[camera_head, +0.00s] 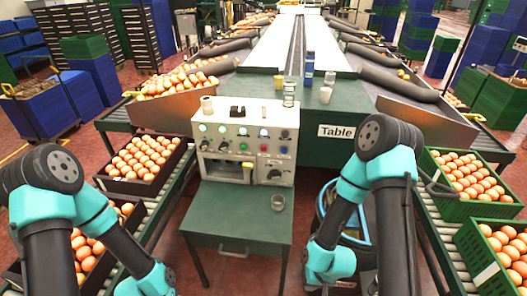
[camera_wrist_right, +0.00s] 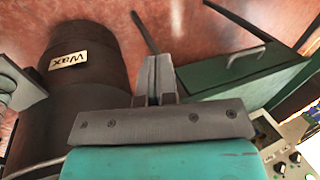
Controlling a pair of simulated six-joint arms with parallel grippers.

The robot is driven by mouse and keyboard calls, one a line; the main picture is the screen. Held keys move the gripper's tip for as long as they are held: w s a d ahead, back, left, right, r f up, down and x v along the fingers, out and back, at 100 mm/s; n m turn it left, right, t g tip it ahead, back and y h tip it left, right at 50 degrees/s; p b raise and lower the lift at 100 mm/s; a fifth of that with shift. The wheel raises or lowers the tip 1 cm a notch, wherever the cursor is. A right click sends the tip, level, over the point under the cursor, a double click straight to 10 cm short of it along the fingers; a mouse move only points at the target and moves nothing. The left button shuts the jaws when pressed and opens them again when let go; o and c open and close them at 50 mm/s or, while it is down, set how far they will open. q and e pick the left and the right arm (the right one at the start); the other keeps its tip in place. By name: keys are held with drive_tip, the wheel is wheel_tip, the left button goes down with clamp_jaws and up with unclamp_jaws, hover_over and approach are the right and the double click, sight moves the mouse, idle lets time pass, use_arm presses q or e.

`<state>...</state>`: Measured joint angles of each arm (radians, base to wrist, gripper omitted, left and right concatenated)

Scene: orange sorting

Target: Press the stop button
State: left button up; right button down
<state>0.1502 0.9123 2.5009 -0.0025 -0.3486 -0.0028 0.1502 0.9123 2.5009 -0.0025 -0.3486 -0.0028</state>
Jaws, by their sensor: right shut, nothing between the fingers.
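The control panel (camera_head: 244,140) is a pale box at the back of a small green table. I cannot read which is the stop button. Part of the panel (camera_wrist_right: 285,150) shows at the lower right of the right wrist view. My right gripper (camera_wrist_right: 156,75) is shut and empty, over the floor beside the dark wax barrel and right of the green table in the head view, away from the panel. My left arm reaches the bottom edge; its fingers are out of view.
The wax barrel (camera_wrist_right: 85,75) stands beside my right gripper. Roller conveyors with crates of oranges (camera_head: 150,160) (camera_head: 465,175) flank both sides. Cups and bottles stand behind the panel.

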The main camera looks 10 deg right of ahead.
sight(264, 149)
drive_tip(key=shift+w, duration=0.1)
idle(0.7)
drive_tip(key=w+a+r+t, duration=0.1)
drive_tip(key=w+t, duration=0.1)
drive_tip(key=w, duration=0.5)
drive_tip(key=w+a+r+t, duration=0.1)
drive_tip(key=w+t, duration=0.1)
drive_tip(key=w, duration=0.6)
drive_tip(key=w+a+r+t, duration=0.1)
drive_tip(key=w+r+t, duration=0.1)
drive_tip(key=w, duration=0.5)
drive_tip(key=shift+w+a+r+t+y, duration=0.1)
drive_tip(key=shift+w+a+t+y, duration=0.1)
drive_tip(key=shift+a+t+y, duration=0.25)
drive_tip(key=w+a+r+t+y, duration=0.1)
drive_tip(key=w+a+r+t, duration=0.2)
drive_tip(key=w+r, duration=0.4)
drive_tip(key=w+a+r+t+y, duration=0.2)
drive_tip(key=w+a+r+t, duration=0.1)
drive_tip(key=w+r, duration=0.4)
drive_tip(key=w, duration=0.3)
drive_tip(key=shift+a+t, duration=0.35)
drive_tip(key=shift+w+d, duration=0.1)
drive_tip(key=shift+w, duration=0.1)
drive_tip(key=w+d, duration=0.2)
drive_tip(key=w, duration=0.6)
drive_tip(key=shift+d, duration=0.25)
drive_tip(key=shift+w, duration=0.2)
